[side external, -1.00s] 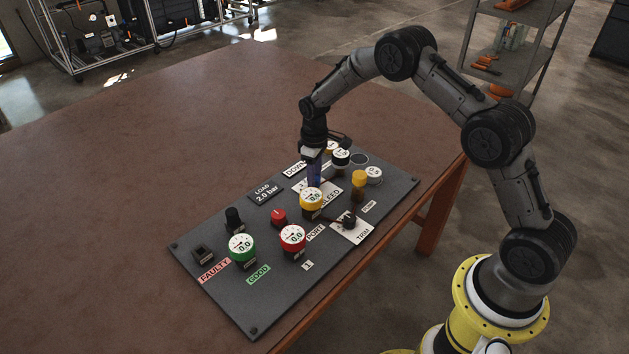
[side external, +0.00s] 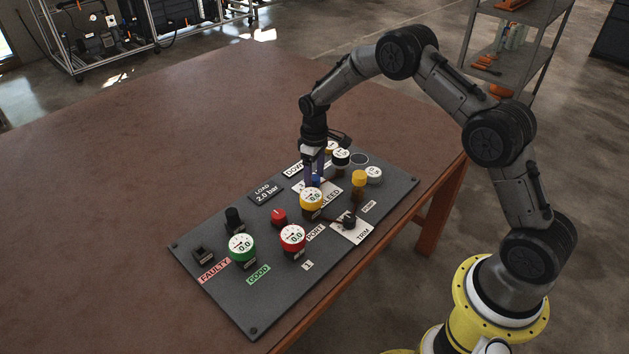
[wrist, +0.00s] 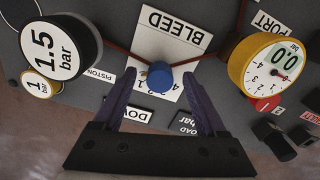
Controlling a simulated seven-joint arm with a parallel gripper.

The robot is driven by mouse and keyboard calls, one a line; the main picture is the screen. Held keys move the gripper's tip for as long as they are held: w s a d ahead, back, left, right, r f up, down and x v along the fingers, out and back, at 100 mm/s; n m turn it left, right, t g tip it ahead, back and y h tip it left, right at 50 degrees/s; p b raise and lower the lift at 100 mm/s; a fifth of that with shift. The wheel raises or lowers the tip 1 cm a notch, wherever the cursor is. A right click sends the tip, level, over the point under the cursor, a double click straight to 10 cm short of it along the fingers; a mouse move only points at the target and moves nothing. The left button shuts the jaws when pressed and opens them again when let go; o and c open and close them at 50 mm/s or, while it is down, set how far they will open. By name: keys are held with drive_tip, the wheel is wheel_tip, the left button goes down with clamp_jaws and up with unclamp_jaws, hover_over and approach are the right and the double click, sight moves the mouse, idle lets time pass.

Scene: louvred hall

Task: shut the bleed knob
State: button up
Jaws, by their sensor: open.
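The bleed knob (wrist: 160,75) is a small blue knob on a white plate marked BLEED (wrist: 172,30) in the wrist view. In the side external view the blue knob (side external: 315,181) is partly hidden behind my gripper and a yellow gauge. My gripper (wrist: 158,82) is open, its two purple fingers one on each side of the knob. I cannot tell whether either finger touches it. In the side external view my gripper (side external: 313,178) points down over the panel.
The dark panel (side external: 215,290) lies on a brown table (side external: 120,180). A yellow gauge (wrist: 272,66) reading 0.0 stands close to the right of the knob, and a black-rimmed 1.5 bar dial (wrist: 60,47) to the left. Red (side external: 292,238) and green (side external: 242,248) gauges also stand on the panel.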

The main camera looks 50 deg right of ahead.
sight(315, 177)
drive_tip(key=shift+r, duration=3.25)
drive_tip(key=shift+r, duration=0.1)
wheel_tip(315, 177, up, 14)
